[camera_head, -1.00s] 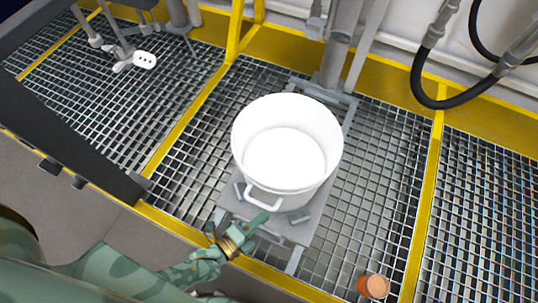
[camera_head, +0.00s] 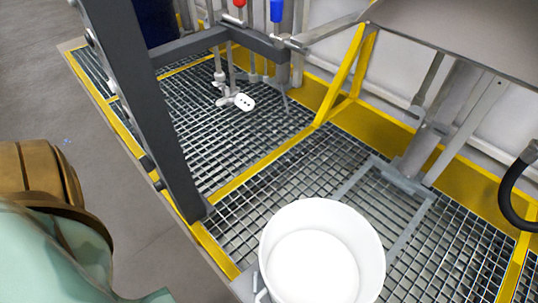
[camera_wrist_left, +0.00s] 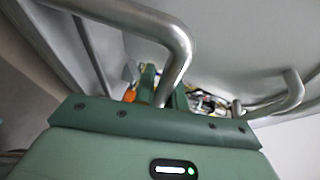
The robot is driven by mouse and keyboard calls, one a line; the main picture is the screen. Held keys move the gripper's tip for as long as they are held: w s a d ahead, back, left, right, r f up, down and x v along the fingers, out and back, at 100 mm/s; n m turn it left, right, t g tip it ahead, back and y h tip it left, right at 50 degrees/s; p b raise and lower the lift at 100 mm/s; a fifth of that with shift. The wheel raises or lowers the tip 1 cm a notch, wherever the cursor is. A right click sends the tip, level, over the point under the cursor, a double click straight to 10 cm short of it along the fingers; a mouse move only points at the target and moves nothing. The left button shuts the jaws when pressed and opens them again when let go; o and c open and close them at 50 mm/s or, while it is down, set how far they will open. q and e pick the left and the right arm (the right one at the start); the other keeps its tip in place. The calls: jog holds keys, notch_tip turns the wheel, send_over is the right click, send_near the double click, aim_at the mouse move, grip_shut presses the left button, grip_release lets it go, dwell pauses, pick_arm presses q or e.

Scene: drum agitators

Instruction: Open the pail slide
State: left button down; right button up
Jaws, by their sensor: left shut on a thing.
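The white round pail (camera_head: 320,262) stands upright at the bottom of the head view. A grey corner of the slide plate (camera_head: 246,283) shows at its front left. The two slide rails (camera_head: 412,226) run bare behind the pail over the grating. A thin pale handle (camera_head: 261,288) shows beside the pail at the picture's edge. My left gripper is outside the head view. In the left wrist view, my left gripper (camera_wrist_left: 164,92) is shut on a bent grey metal handle (camera_wrist_left: 178,42), whose end passes between its green fingers. My right gripper is in neither view.
A dark upright beam (camera_head: 165,110) stands left of the pail. Yellow braces (camera_head: 342,78) and a grey sloped panel (camera_head: 460,35) are behind. A white perforated paddle (camera_head: 243,102) hangs at the back. Open floor (camera_head: 95,175) lies at the left.

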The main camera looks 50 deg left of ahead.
pick_arm(q)
jog(key=shift+a+f, duration=0.1)
jog(key=c, duration=1.5)
grip_release()
jog(key=shift+o, duration=0.2)
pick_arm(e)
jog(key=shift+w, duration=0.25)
